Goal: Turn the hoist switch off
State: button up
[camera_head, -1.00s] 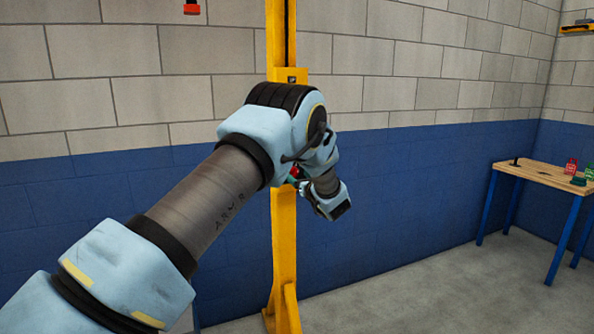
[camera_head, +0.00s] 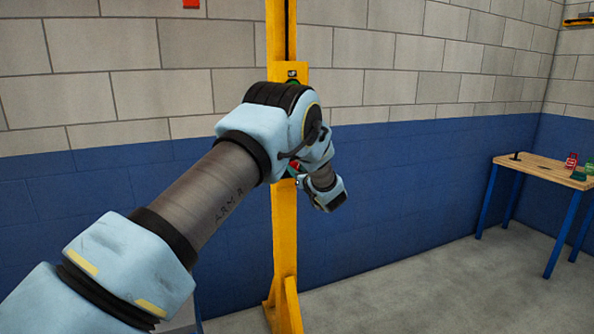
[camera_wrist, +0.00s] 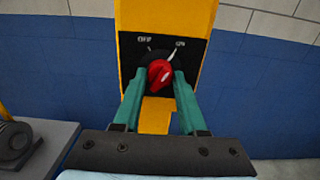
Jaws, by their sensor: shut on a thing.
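The hoist switch is a red knob (camera_wrist: 160,73) on a black plate (camera_wrist: 130,55) fixed to a yellow post (camera_wrist: 155,12). White marks above the knob appear to read OFF at the left and ON at the right. In the wrist view my gripper (camera_wrist: 161,77) has its two teal fingers on either side of the knob, shut on it. The knob looks slightly tilted; which mark it points to is unclear. In the head view my arm hides the switch plate and most of the knob, with the yellow post (camera_head: 284,230) behind.
A wooden table with blue legs (camera_head: 545,168) stands at the right and bears small red and green items. A grey block with a dark round part (camera_wrist: 40,155) is at the lower left of the wrist view. The floor between post and table is clear.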

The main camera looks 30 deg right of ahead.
grip_shut()
jog(key=shift+f+n+b, duration=0.2)
jog(key=shift+n+b, duration=0.1)
jog(key=shift+b, duration=0.65)
jog(key=n+b, duration=1.1)
jog(key=b, duration=1.6)
jog(key=shift+r, duration=0.1)
jog(key=shift+r+n+b, duration=0.1)
jog(key=shift+n+b, duration=0.2)
jog(key=shift+b, duration=0.1)
jog(key=o, duration=1)
grip_release()
jog(key=shift+c, duration=0.2)
